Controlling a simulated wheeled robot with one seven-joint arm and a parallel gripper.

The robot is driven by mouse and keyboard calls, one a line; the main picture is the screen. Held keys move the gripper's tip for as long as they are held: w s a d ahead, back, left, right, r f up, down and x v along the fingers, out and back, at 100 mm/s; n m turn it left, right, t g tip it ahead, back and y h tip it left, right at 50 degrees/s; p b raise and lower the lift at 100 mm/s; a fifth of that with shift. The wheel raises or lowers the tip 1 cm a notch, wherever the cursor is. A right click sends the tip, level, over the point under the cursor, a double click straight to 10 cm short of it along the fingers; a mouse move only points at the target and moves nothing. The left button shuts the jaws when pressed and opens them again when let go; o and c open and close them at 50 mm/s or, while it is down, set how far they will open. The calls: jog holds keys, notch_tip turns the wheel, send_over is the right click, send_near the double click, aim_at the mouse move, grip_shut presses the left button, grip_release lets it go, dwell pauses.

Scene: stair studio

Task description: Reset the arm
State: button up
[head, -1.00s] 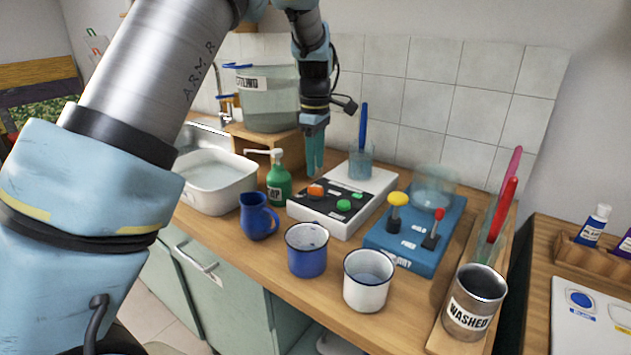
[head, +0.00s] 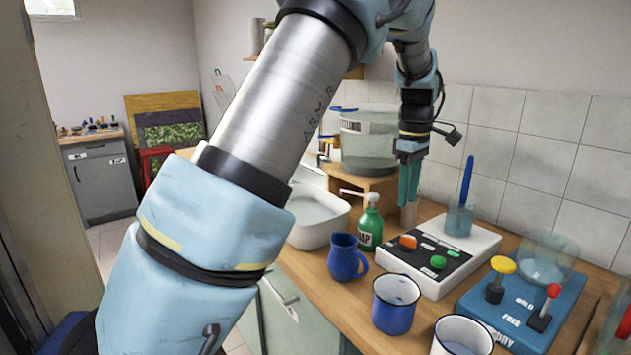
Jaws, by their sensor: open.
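My arm reaches from the lower left up over the counter. My gripper (head: 408,201) hangs down from it with teal fingers. The fingers are open and nothing shows between them. They are above the counter, behind the white control box (head: 467,275) with orange and green buttons and to the right of the green soap bottle (head: 370,224). Whether the fingertips touch anything is hard to tell.
A blue jug (head: 345,259), a blue mug (head: 396,305) and a white mug (head: 462,340) stand in front. A blue lever box (head: 520,310) is at right. A white basin (head: 318,217) and a clear tank (head: 370,145) are behind. Open floor lies at far left.

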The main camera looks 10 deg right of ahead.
jog(key=a+f+m, duration=0.3)
jog(key=a, duration=1.7)
jog(key=s+a+f+m, duration=0.2)
jog(key=s+a+m, duration=0.1)
jog(key=s+a, duration=0.2)
jog(key=s+a+f+m+t, duration=0.1)
jog(key=s+a+f+m, duration=0.1)
jog(key=s+a, duration=0.4)
jog(key=a+m, duration=0.1)
jog(key=a, duration=0.3)
jog(key=shift+s+a+t, duration=0.15)
jog(key=shift+s+t, duration=0.1)
jog(key=shift+t, duration=0.05)
